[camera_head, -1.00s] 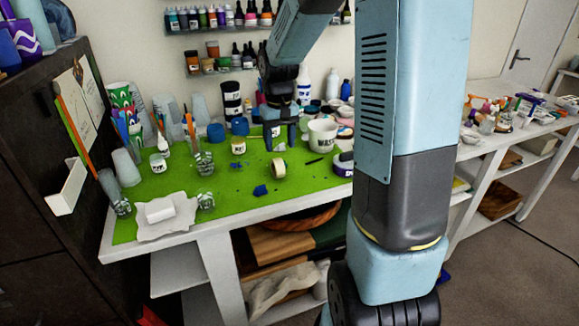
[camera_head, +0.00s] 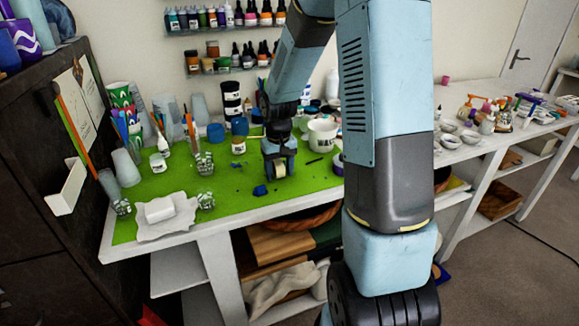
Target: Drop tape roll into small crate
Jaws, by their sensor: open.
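The tape roll (camera_head: 281,168) is a small cream ring on the green mat, right of the middle of the mat. My gripper (camera_head: 279,174) is open and points down over it, with one finger on each side of the roll. The gripper partly hides the roll, and I cannot tell whether the fingers touch it. I cannot make out a small crate for certain in this view.
A small dark blue object (camera_head: 260,190) lies just in front of the gripper on the green mat (camera_head: 235,200). A white tub (camera_head: 322,135) stands behind on the right. Plastic cups and jars line the left and back. A white block (camera_head: 160,209) sits front left.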

